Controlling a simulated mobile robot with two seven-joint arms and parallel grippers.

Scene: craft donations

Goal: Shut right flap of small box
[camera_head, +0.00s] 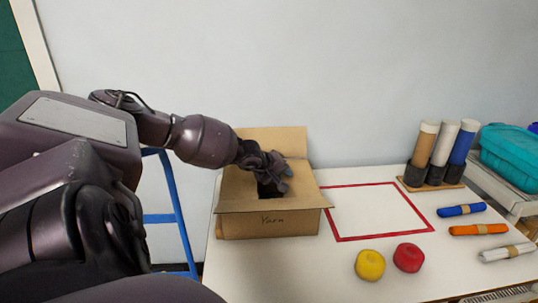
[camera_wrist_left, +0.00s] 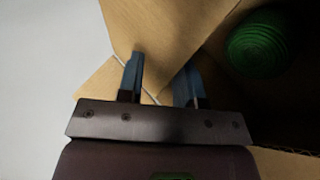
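The small cardboard box (camera_head: 240,224), with "Yarn" written on its front, stands at the left of the white table. Its back flap (camera_head: 278,138) stands up and its front flap (camera_head: 255,206) sticks out toward me. A cardboard panel (camera_head: 304,178) shows at the right side of the opening; its exact angle is unclear. My left gripper (camera_head: 275,180) is over the opening and hides part of it. In the left wrist view its blue fingers (camera_wrist_left: 160,80) are apart, close to cardboard panels (camera_wrist_left: 158,28); contact is unclear. A green yarn ball (camera_wrist_left: 258,43) lies inside. My right gripper is out of view.
A red taped square (camera_head: 375,210) lies right of the box. A yellow ball (camera_head: 370,265) and a red ball (camera_head: 408,257) sit in front of it. Rolled bundles (camera_head: 478,229), upright tubes (camera_head: 441,150) and a teal container (camera_head: 512,152) are at right. A blue ladder (camera_head: 170,195) stands left.

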